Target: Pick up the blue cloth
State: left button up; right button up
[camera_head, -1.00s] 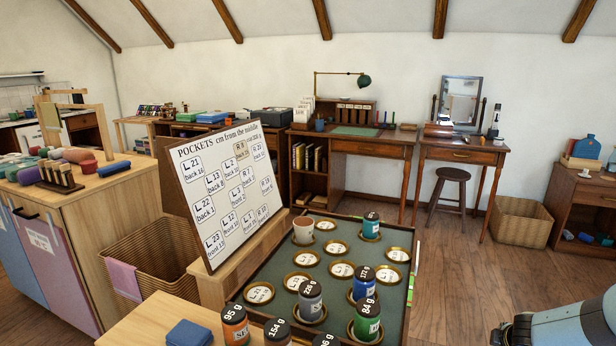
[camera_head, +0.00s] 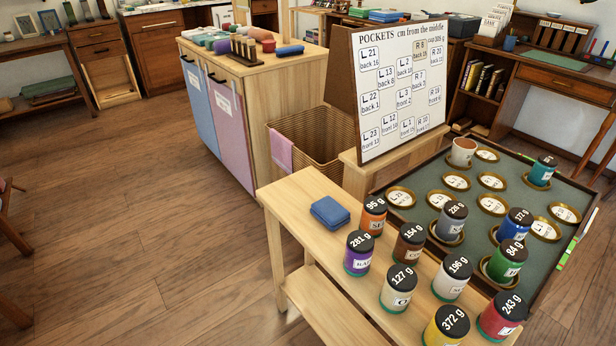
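The blue cloth (camera_head: 330,212) lies folded in a small flat square stack on the far left part of the light wooden side table (camera_head: 290,195). An orange jar marked 95 g (camera_head: 373,216) stands just to its right, and a purple jar marked 281 g (camera_head: 359,253) stands in front of it. Nothing covers the cloth. Neither of my grippers shows in the view now.
Several weighted jars crowd the table's right and front, including a yellow one (camera_head: 446,326). The green pocket tray (camera_head: 465,181) holds cups and jars at right. A sign board (camera_head: 399,88) and wicker basket (camera_head: 306,146) stand behind. The floor (camera_head: 150,220) at left is clear.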

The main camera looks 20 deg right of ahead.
aim_at(330, 213)
jog(key=i+z, duration=0.1)
jog(key=z, duration=0.25)
jog(key=j+z, duration=0.15)
jog(key=z, duration=0.2)
jog(key=i+j+z, duration=0.1)
jog(key=z, duration=0.3)
jog(key=i+j+z, duration=0.25)
jog(key=j, duration=0.4)
jog(key=j+z, duration=0.25)
jog(key=j, duration=0.35)
jog(key=j+z, duration=0.3)
jog(key=j, duration=0.4)
jog(key=i, duration=0.05)
